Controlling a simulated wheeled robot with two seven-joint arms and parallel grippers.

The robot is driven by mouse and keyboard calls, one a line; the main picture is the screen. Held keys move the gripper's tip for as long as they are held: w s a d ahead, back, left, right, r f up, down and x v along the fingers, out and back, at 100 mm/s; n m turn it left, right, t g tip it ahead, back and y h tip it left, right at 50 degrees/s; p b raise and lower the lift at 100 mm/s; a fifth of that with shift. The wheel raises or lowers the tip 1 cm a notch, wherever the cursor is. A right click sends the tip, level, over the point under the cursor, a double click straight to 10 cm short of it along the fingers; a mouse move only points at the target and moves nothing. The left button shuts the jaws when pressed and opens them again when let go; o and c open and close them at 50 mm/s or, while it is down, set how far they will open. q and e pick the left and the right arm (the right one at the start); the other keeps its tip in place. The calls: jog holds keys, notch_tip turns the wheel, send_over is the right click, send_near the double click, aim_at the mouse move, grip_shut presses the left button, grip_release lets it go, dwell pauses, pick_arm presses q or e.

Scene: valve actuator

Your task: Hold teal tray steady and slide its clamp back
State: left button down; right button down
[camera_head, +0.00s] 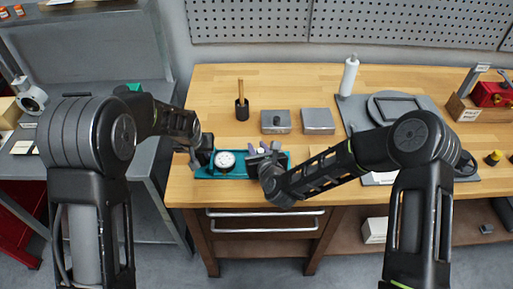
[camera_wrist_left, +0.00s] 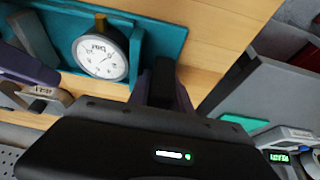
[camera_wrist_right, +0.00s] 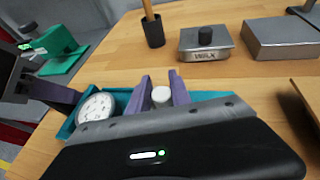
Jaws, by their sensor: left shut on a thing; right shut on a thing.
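The teal tray (camera_head: 237,172) lies near the front edge of the wooden bench. A round white-faced gauge (camera_head: 226,160) sits in it; it also shows in the left wrist view (camera_wrist_left: 100,56) and the right wrist view (camera_wrist_right: 96,107). The clamp's body is mostly hidden by the right gripper.
A grey mat with a dark device (camera_head: 396,107) and a white bottle (camera_head: 349,75) lie to the right. A grey side table (camera_head: 110,125) stands left. Bench between is clear.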

pick_arm(q)
jog(key=shift+s+a+f, duration=0.1)
jog(key=shift+s+f, duration=0.15)
jog(key=shift+f, duration=0.05)
pick_arm(e)
jog(key=c, duration=1.5)
grip_release()
jog(key=shift+w+d+f, duration=0.1)
jog(key=shift+d+f, duration=0.1)
jog(key=shift+d, duration=0.1)
jog(key=shift+c, duration=0.2)
jog(key=shift+o, duration=1.2)
jog(key=shift+a, duration=0.1)
jog(key=shift+r, duration=0.1)
jog(key=v, duration=1.2)
pick_arm(q)
jog(key=c, duration=1.1)
grip_release()
pick_arm(e)
jog(key=shift+a, duration=0.1)
